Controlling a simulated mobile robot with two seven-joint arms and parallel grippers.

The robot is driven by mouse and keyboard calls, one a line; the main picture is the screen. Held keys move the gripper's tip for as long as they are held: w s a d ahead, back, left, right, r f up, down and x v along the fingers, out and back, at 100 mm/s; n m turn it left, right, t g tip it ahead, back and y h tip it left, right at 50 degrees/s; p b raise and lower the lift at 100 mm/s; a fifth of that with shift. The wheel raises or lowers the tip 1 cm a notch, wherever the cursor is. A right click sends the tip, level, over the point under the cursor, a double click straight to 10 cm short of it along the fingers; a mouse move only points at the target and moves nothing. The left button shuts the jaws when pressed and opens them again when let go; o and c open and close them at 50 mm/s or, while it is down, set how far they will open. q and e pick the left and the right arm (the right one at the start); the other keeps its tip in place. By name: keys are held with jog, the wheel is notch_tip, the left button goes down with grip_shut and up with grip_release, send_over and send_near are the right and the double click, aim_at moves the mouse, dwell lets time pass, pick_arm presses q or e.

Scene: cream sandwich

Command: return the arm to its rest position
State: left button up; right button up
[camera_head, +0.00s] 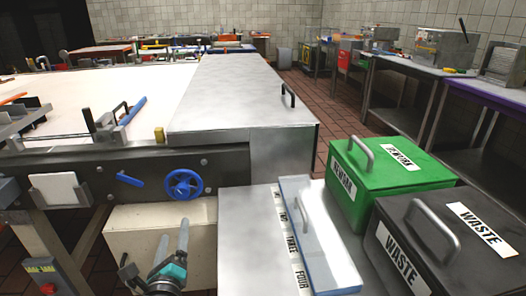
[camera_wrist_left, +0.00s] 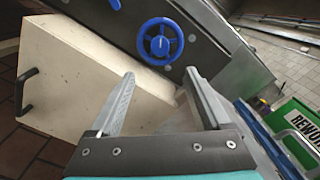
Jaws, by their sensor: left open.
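My left gripper (camera_head: 173,234) is low in the head view, in front of the cream cabinet (camera_head: 138,229) under the machine. Its two fingers stand apart with nothing between them. In the left wrist view the open fingers (camera_wrist_left: 160,78) point toward the cream cabinet and the machine's blue handwheel (camera_wrist_left: 160,40). A gap shows between the fingertips and these things. My right gripper is in neither view.
To the right of my left gripper is a steel counter (camera_head: 245,240) with a clear-lidded box (camera_head: 325,245) marked with number words. Beyond it stand a green REWORK bin (camera_head: 385,185) and a dark WASTE bin (camera_head: 450,270). The machine's front rail (camera_head: 100,170) lies ahead.

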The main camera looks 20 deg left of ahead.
pick_arm(q)
jog(key=shift+f, duration=0.1)
jog(key=s+d+f+n+g+h+p, duration=0.1)
jog(key=s+d+f+n+g+h, duration=0.15)
jog(key=f, duration=0.55)
jog(key=s+d+f+n+g+h, duration=0.1)
jog(key=s+f+n+g, duration=0.15)
jog(key=f, duration=0.55)
jog(key=s+d+f+n+g+h+p, duration=0.1)
jog(key=s+d+f+n, duration=0.15)
jog(key=f, duration=0.55)
jog(key=s+d+f+n+g+h, duration=0.2)
jog(key=s+f+n, duration=0.4)
jog(key=s, duration=0.5)
jog(key=s+d+f+n+g+h+p, duration=0.1)
jog(key=s+d+f+n+g, duration=0.4)
jog(key=s+f, duration=0.5)
jog(key=shift+s+n+h, duration=0.35)
jog(key=shift+s+n, duration=0.05)
jog(key=shift+n, duration=0.25)
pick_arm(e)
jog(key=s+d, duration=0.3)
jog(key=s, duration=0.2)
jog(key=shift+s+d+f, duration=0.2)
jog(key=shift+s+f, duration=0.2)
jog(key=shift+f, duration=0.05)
